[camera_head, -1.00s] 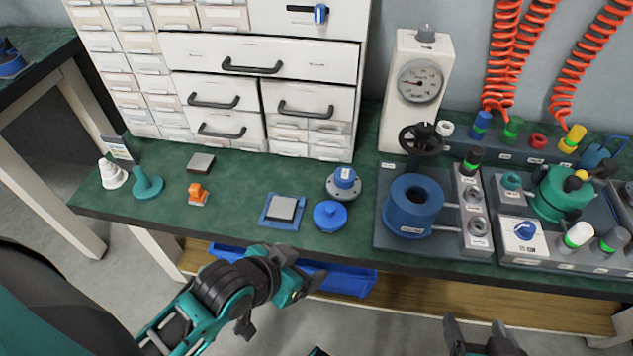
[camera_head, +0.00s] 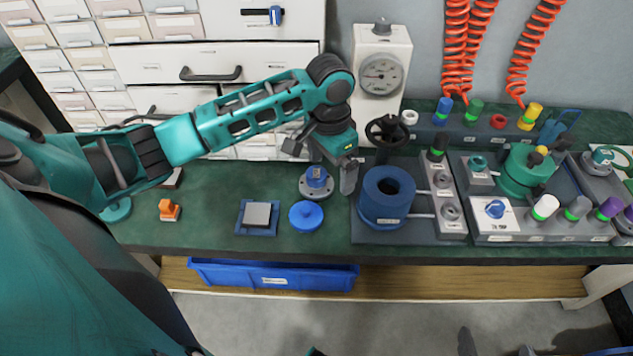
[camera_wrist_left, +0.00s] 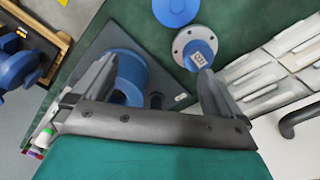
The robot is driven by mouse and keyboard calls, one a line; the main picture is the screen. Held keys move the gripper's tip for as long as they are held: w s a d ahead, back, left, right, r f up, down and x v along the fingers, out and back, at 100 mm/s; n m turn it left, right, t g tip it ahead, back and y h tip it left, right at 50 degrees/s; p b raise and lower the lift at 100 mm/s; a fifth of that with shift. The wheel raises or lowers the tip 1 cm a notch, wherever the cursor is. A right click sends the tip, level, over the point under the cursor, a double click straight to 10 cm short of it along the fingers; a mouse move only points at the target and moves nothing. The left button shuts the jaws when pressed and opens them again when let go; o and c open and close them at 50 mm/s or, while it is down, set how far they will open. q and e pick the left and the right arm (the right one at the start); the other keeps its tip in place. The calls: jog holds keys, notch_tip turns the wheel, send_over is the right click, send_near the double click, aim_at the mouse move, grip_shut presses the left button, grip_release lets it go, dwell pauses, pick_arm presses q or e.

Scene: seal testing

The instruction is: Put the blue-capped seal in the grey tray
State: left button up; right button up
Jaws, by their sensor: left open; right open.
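A grey round flange with a blue cap (camera_head: 317,178), probably the blue-capped seal, stands upright on the green bench. It also shows in the left wrist view (camera_wrist_left: 196,52), near the tip of the right-hand finger. My left gripper (camera_head: 321,164) is open and empty just above and behind it, pointing down. In the left wrist view its fingers (camera_wrist_left: 158,72) are spread, with the blue cylinder partly behind the left-hand one. My right gripper (camera_head: 496,348) is open and empty at the bottom edge, partly cut off. I cannot tell which grey holder is the grey tray.
A blue round lid (camera_head: 306,216) and a grey square on a blue mat (camera_head: 257,214) lie in front. A blue hollow cylinder (camera_head: 387,195) stands close right on a dark plate. Drawers (camera_head: 215,62) and a gauge stand (camera_head: 381,75) rise behind. An orange piece (camera_head: 169,209) lies left.

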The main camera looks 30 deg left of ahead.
pick_arm(q)
notch_tip(320, 180, up, 4)
jog(key=n, duration=0.2)
send_over(317, 173)
notch_tip(317, 173, down, 15)
jog(key=b, duration=0.5)
jog(key=shift+c, duration=0.2)
jog(key=shift+r, duration=0.15)
jog(key=c, duration=1.1)
